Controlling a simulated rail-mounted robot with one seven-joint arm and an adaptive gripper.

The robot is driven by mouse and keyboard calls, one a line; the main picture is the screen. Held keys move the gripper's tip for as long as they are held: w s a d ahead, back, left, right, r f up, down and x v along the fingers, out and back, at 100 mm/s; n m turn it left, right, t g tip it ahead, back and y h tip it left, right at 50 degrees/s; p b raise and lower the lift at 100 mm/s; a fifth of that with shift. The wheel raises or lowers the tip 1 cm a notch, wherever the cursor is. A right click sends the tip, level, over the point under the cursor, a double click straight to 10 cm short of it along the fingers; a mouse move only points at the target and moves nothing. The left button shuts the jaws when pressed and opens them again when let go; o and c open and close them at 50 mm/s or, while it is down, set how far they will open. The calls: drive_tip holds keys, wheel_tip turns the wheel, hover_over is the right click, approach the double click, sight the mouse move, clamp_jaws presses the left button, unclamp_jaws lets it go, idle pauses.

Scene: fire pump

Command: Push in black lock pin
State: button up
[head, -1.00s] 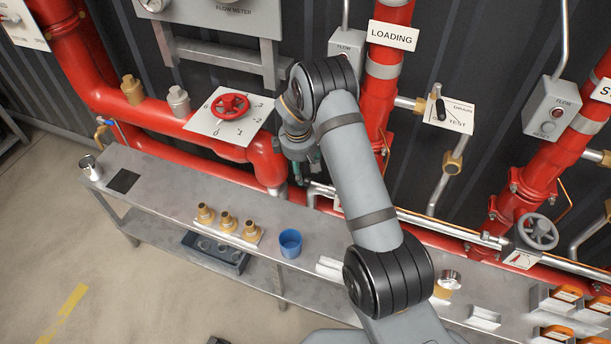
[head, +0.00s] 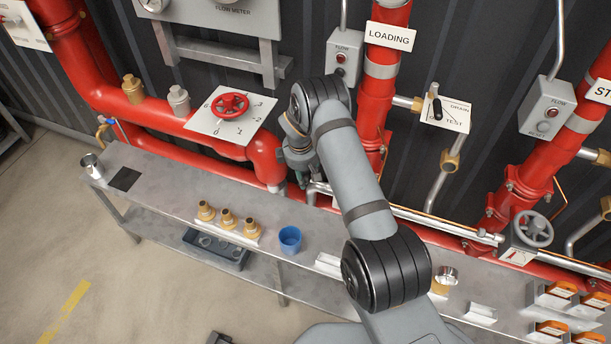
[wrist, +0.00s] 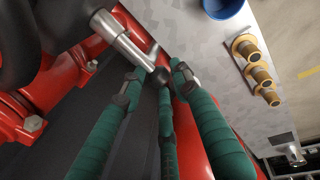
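In the wrist view, a small dark round knob (wrist: 160,76) sits at the end of a silver bar (wrist: 122,38). It may be the black lock pin, but I cannot tell for sure. My gripper (wrist: 157,80) has green fingers with grey tips. The two outer fingertips are apart, one on each side of the knob, and the middle finger reaches up close under it. I cannot tell whether any finger touches it. In the head view, my gripper (head: 303,178) is beside the red pipe under the LOADING sign; my wrist and forearm partly hide this spot.
The metal bench (head: 165,195) runs below, with brass fittings (head: 228,218) and a blue cup (head: 290,239) on it. Red pipes (head: 374,110) stand close behind my wrist. A silver rail (head: 440,226) runs right from there. A red valve wheel (head: 230,105) is to the left.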

drive_tip(key=c, duration=0.6)
drive_tip(key=shift+s, duration=0.1)
clamp_jaws()
